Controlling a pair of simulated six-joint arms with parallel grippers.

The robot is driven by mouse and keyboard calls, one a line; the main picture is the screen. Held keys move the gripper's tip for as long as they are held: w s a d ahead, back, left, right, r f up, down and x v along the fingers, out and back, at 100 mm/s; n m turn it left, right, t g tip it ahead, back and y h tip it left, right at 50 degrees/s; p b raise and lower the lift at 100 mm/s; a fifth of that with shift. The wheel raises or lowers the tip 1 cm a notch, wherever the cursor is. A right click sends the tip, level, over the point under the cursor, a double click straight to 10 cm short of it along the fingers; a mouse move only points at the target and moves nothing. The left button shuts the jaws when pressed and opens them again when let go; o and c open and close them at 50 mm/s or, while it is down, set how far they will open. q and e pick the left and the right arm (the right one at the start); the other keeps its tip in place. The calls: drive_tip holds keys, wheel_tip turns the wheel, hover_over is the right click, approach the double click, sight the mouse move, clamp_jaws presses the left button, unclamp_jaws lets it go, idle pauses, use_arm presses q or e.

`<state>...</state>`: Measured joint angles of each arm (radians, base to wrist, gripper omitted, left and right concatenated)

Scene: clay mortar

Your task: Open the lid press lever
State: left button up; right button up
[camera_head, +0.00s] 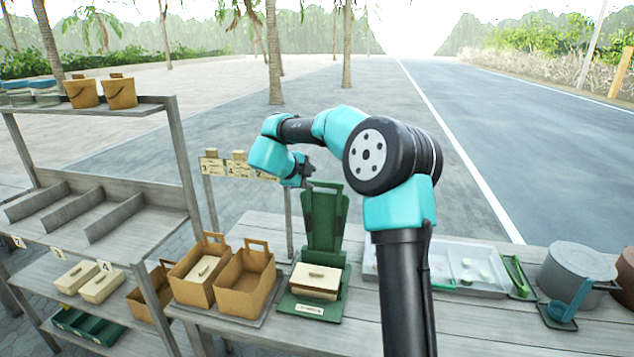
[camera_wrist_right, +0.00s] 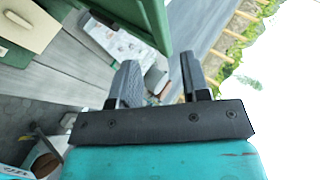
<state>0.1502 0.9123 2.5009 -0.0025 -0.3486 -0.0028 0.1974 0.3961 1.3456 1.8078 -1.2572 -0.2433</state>
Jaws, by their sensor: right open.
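The dark green lid press (camera_head: 323,225) stands on the table in the head view. Its lever plate is upright, with a handle bar (camera_head: 326,184) at the top. A cream lidded box (camera_head: 315,280) sits on its base. My right gripper (camera_head: 305,182) is beside the top of the lever, on its left in the head view; I cannot tell whether they touch. In the right wrist view the gripper (camera_wrist_right: 158,66) has its fingers apart with nothing between them. Part of the green press (camera_wrist_right: 148,18) shows past the fingers there. My left gripper is not in view.
Brown open boxes (camera_head: 244,280) stand left of the press. A white tray (camera_head: 468,268), a grey pot (camera_head: 575,270) and a blue ladle (camera_head: 570,300) are at the right. A wooden shelf (camera_head: 95,232) stands at the left. My right arm covers part of the table.

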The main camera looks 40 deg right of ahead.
drive_tip(key=v, duration=0.8)
drive_tip(key=shift+r, duration=0.15)
drive_tip(key=shift+a, duration=0.1)
